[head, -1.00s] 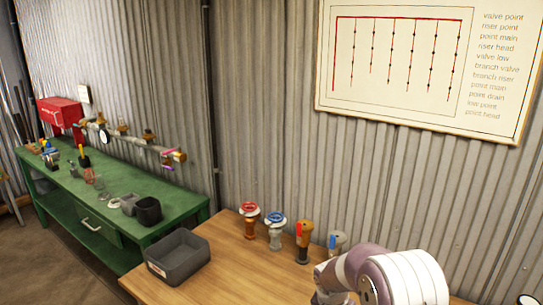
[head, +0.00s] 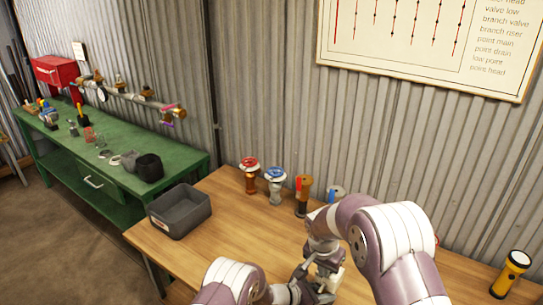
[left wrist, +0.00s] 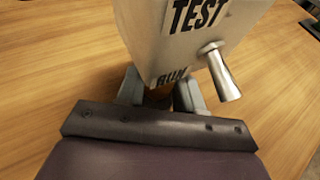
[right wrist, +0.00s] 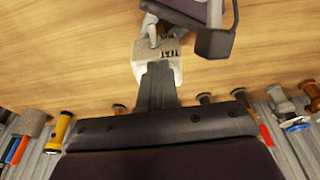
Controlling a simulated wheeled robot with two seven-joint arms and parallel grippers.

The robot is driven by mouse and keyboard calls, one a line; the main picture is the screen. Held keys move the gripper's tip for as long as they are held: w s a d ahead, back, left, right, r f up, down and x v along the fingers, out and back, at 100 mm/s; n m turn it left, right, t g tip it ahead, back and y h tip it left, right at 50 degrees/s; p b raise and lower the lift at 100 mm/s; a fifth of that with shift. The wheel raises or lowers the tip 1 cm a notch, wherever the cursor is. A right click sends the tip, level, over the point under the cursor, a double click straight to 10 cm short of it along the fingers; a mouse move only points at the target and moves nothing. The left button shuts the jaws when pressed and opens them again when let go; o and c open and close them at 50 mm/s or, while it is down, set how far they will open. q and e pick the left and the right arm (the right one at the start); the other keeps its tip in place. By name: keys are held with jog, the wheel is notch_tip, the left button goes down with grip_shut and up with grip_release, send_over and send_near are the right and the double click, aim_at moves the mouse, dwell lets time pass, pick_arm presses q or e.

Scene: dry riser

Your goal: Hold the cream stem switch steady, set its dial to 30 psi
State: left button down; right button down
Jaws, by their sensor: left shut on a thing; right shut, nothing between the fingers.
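The cream stem switch (left wrist: 175,45) is a pale box with TEST and RUN labels and a metal lever (left wrist: 222,72) on its face. It also shows in the head view (head: 334,282), partly covered by my arms, and in the right wrist view (right wrist: 172,70). My left gripper (left wrist: 158,97) is shut on the switch just beneath its box. My right gripper (right wrist: 156,76) is shut and empty; its fingers overlap the box in the right wrist view. I cannot tell whether they touch it. The dial and its reading cannot be made out.
A grey bin (head: 180,212) stands at the table's left. A red-handled valve (head: 249,172), a blue-handled valve (head: 274,184) and an orange-topped fitting (head: 303,194) stand along the back. A yellow flashlight (head: 511,272) is at the right. A green bench (head: 185,170) stands beyond.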

jog(key=shift+w+a, duration=0.2)
jog(key=shift+w, duration=0.05)
jog(key=shift+a, duration=0.1)
dwell(0.3)
jog(key=w+v, duration=0.1)
jog(key=v, duration=0.4)
jog(key=shift+s+r, duration=0.25)
jog(key=shift+r, duration=0.3)
jog(key=d+f, duration=0.2)
jog(key=f, duration=0.1)
jog(key=s+d+f, duration=0.1)
jog(key=f, duration=0.1)
jog(key=shift+f, duration=0.6)
